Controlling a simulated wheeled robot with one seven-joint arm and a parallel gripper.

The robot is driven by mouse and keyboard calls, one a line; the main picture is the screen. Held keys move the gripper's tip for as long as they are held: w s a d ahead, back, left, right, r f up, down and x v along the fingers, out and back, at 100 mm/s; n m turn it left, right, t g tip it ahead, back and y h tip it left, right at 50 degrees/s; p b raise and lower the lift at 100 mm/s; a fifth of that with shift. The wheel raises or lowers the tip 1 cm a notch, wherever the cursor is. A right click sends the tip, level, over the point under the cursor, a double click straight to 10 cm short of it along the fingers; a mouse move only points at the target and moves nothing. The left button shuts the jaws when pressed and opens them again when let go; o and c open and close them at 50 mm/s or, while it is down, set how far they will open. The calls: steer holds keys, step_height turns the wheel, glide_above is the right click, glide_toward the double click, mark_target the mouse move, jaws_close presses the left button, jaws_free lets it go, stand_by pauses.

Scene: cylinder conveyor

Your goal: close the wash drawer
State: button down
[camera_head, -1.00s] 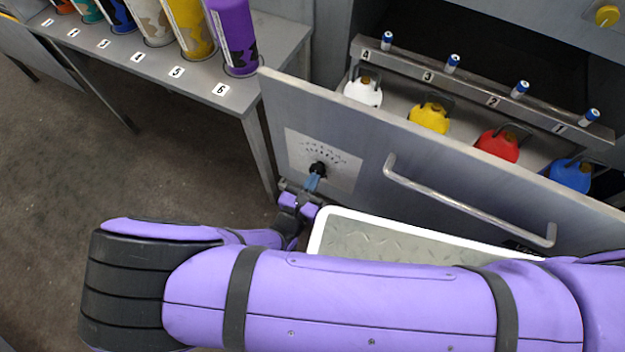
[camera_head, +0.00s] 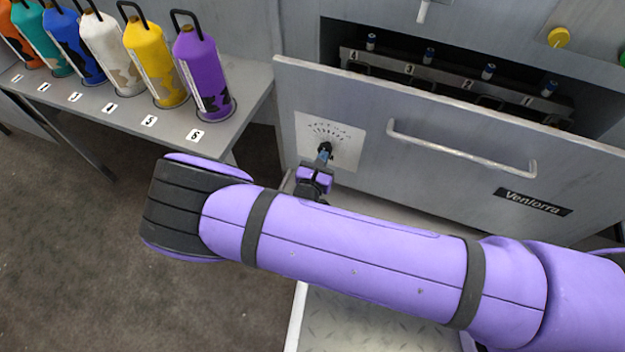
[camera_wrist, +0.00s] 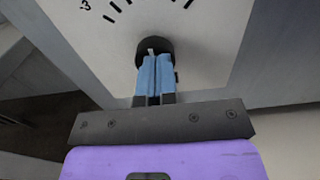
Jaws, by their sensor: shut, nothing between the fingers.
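The wash drawer (camera_head: 440,113) is a grey metal front with a bar handle (camera_head: 460,152) and a "Veniorra" label. It stands partly out from the cabinet, with a dark gap above its top edge. A white dial plate (camera_head: 345,133) with a black knob (camera_head: 325,148) is on its left part; the knob also shows in the wrist view (camera_wrist: 142,45). My gripper (camera_head: 324,157) is shut, its blue fingertips (camera_wrist: 154,75) at the knob, seeming to touch it. Nothing shows between the fingers. The drawer's inside is mostly hidden.
A rail (camera_head: 450,80) with several blue-capped small cylinders runs behind the drawer front. A grey table (camera_head: 150,130) with several coloured, numbered cylinders stands at the left. A yellow knob (camera_head: 559,38) is on the cabinet. Floor at the lower left is clear.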

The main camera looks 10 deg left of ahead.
steer(key=w+d, duration=0.2)
steer(key=w, duration=1)
steer(key=w+d, duration=0.3)
steer(key=w, duration=1)
steer(key=shift+r, duration=0.15)
